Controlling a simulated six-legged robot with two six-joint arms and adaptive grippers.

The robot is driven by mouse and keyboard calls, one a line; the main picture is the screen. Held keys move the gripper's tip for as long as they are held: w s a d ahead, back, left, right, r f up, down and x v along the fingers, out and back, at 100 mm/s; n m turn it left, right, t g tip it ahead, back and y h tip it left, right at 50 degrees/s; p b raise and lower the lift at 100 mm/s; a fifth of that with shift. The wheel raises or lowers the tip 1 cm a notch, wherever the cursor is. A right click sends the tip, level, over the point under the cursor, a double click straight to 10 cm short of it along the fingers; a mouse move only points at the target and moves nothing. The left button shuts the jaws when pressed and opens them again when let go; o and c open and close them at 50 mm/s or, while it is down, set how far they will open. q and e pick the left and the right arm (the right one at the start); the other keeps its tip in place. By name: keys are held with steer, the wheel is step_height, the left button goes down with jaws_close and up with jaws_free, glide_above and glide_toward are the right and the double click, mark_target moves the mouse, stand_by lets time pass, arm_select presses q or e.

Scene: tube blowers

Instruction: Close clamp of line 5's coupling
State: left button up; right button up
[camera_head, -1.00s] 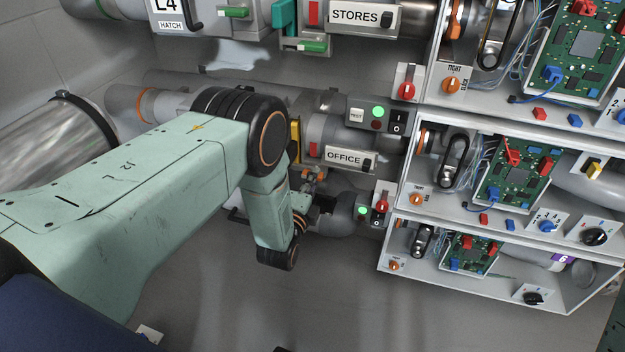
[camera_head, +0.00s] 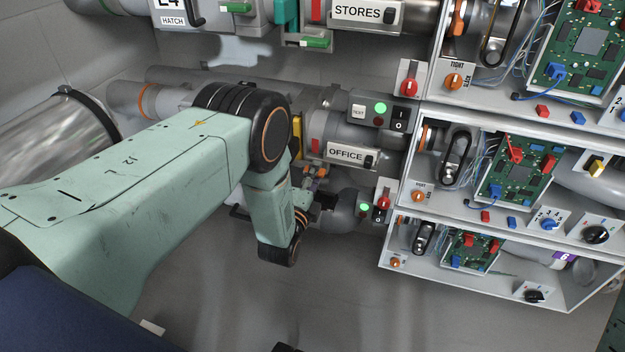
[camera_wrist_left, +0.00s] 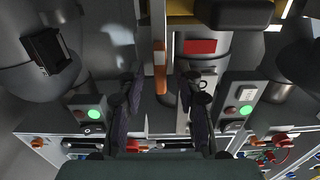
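The OFFICE line's coupling carries a yellow clamp (camera_head: 297,138). The yellow part also shows at the top of the left wrist view (camera_wrist_left: 185,12). An orange lever (camera_wrist_left: 160,62) hangs from it there, and looks like the orange piece (camera_head: 319,172) below the pipe in the head view. My left gripper (camera_wrist_left: 160,90) has its two dark fingers apart, one on each side of the lever's lower end. I see no clear contact. In the head view my left arm hides most of the coupling and gripper. No line number 5 is readable.
Right of the coupling are the OFFICE label (camera_head: 346,152) and a switch box with a green light (camera_head: 380,108). Open cabinets (camera_head: 430,190) with circuit boards and knobs fill the right. The STORES pipe (camera_head: 358,13) runs above. The floor below is mostly clear.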

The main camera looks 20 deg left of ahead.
arm_select(q)
steer(key=s, duration=1.2)
steer(key=shift+d, duration=0.35)
steer(key=s+f+n+g+p, duration=0.1)
steer(key=s+f+n+g, duration=1.1)
steer(key=s, duration=0.4)
steer(key=s+r+n+g+h+p, duration=0.1)
steer(key=s+r+n+g+p, duration=0.3)
steer(key=s, duration=1.3)
step_height(320, 180, up, 4)
steer(key=shift+s+f+n+g, duration=0.1)
steer(key=shift+s+n+g, duration=0.15)
steer(key=shift+n+g, duration=0.8)
